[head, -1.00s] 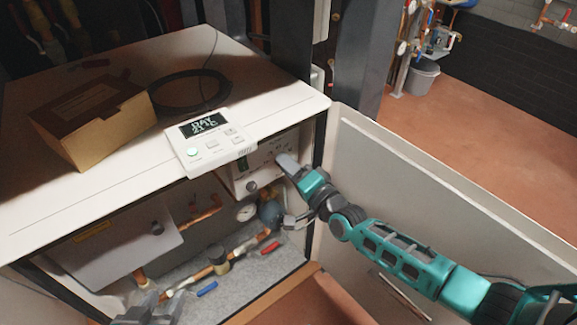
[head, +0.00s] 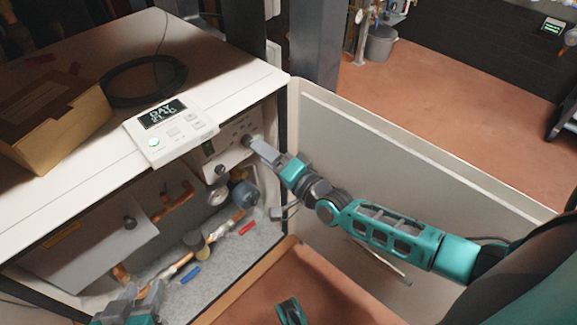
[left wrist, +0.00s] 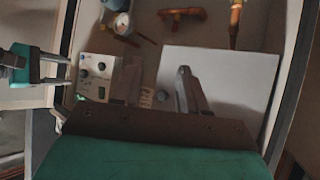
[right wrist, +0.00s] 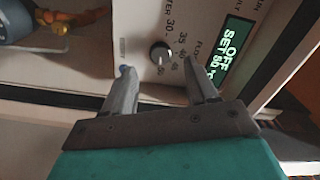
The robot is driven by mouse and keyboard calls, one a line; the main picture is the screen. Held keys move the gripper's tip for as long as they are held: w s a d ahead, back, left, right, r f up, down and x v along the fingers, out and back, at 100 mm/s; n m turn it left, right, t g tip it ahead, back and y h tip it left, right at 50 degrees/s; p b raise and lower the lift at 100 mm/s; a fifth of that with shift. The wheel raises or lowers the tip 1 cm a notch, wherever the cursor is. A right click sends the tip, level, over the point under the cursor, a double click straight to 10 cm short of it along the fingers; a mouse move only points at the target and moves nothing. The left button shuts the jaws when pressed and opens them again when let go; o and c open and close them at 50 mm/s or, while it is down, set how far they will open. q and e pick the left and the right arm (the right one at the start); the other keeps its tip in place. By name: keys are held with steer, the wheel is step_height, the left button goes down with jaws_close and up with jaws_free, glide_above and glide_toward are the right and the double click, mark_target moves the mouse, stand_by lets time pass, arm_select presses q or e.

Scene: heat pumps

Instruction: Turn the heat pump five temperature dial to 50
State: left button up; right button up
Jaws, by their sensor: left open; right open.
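The temperature dial (right wrist: 160,53) is a dark round knob on a white panel, with printed numbers around it, in the right wrist view. A small display (right wrist: 230,52) beside it reads OFF and SET 50. My right gripper (right wrist: 157,68) is open, its fingertips just short of the dial and to either side of it; contact is not clear. In the head view my right gripper (head: 256,144) is at the control panel (head: 222,150) and hides part of it. My left gripper (left wrist: 158,78) is open and empty, low at the left in the head view (head: 130,305).
A thermostat (head: 172,128) reading DAY sits on the cabinet's front edge, above the panel. A cardboard box (head: 50,120) and a coiled black cable (head: 145,82) lie on top. Pipes (head: 190,250) fill the cabinet below. The open door (head: 400,170) stands on the right.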

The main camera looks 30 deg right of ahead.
arm_select(q)
steer(key=shift+s+a+r+p, duration=0.25)
steer(key=shift+a+r+p, duration=0.1)
steer(key=shift+p, duration=0.4)
arm_select(e)
steer(key=v, duration=0.8)
steer(key=shift+s, duration=0.3)
steer(key=shift+r, duration=0.1)
steer(key=s+a+f+n+g+h, duration=0.2)
steer(key=s+a+n+g, duration=0.3)
steer(key=s+a+n, duration=0.5)
arm_select(q)
steer(key=s+a+r+y+p, duration=0.1)
steer(key=a+r+p, duration=0.2)
steer(key=r+p, duration=0.8)
steer(key=p, duration=0.5)
steer(key=shift+s+r, duration=0.3)
steer(key=shift+r, duration=0.05)
arm_select(e)
steer(key=s+d+r+n+g+h, duration=0.1)
steer(key=d+r+n+h, duration=0.1)
steer(key=d+r, duration=0.5)
step_height(320, 180, up, 4)
steer(key=shift+s+r+n, duration=0.1)
steer(key=shift+s+n, duration=0.2)
